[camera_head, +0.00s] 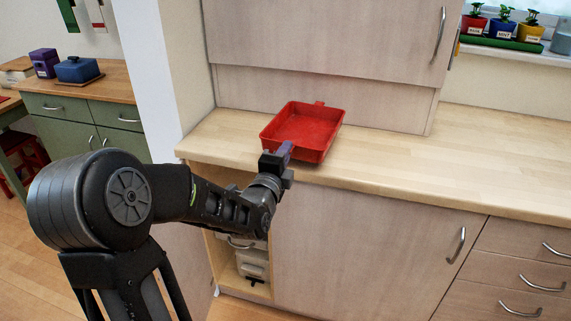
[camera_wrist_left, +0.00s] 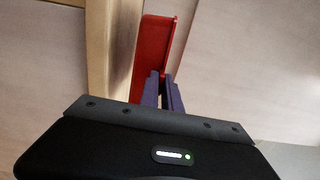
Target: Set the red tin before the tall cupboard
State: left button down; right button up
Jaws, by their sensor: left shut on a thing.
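The red tin (camera_head: 309,128) is a shallow rectangular tray with a small tab at its far edge. It is at the wooden counter (camera_head: 420,178), before the tall cupboard (camera_head: 330,40). I cannot tell whether its base touches the counter. My left gripper (camera_head: 286,151) is shut on the tin's near wall. In the left wrist view the purple fingers (camera_wrist_left: 165,82) pinch the wall of the red tin (camera_wrist_left: 155,45), seen edge-on. My right gripper does not show.
Drawers (camera_head: 525,280) and a cupboard door are below the counter. Small potted plants (camera_head: 503,22) stand on the sill at the upper right. The counter to the right of the tin is clear. A white wall end (camera_head: 158,70) stands to the left.

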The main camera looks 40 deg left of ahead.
pick_arm(q)
jog(key=shift+f, duration=1.75)
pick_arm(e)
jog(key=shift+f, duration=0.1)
pick_arm(q)
jog(key=shift+f, duration=0.15)
jog(key=c, duration=1.6)
grip_release()
jog(key=shift+o, duration=0.2)
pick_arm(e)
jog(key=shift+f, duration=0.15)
